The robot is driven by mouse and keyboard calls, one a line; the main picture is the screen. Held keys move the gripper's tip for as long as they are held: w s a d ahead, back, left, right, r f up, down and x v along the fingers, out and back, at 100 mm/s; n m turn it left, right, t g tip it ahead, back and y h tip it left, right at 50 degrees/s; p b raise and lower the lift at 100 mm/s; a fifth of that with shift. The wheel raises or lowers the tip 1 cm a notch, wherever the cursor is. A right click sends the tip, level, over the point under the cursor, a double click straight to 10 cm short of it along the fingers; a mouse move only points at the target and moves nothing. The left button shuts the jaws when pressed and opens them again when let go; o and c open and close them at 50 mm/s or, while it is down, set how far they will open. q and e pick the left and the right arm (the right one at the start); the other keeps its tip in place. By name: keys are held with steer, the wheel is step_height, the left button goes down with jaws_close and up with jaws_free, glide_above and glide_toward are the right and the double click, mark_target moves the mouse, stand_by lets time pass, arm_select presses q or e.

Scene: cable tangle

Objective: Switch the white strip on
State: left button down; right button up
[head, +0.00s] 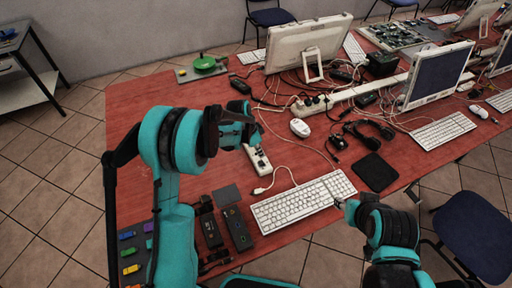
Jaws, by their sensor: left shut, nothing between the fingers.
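The switch is too small to make out. My right gripper (342,204) is beside the right end of the near white keyboard (290,208); its fingers are too small to read.
A white mouse (300,127), a second pale strip (312,104) and tangled cables lie behind the strip. A monitor (306,44) stands at the back. A black pad (375,172) and headphones (372,134) lie to the right. Dark boxes (237,228) sit near the front edge.

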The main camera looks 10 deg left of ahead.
mark_target(263, 163)
arm_select(q)
steer(key=shift+s+d+f+b, duration=0.15)
steer(key=shift+f+b, duration=0.1)
steer(key=shift+f, duration=0.7)
steer(key=shift+s+d+f+b, duration=0.15)
steer(key=shift+f+b, duration=0.1)
steer(key=shift+f, duration=0.7)
steer(key=shift+a, duration=0.1)
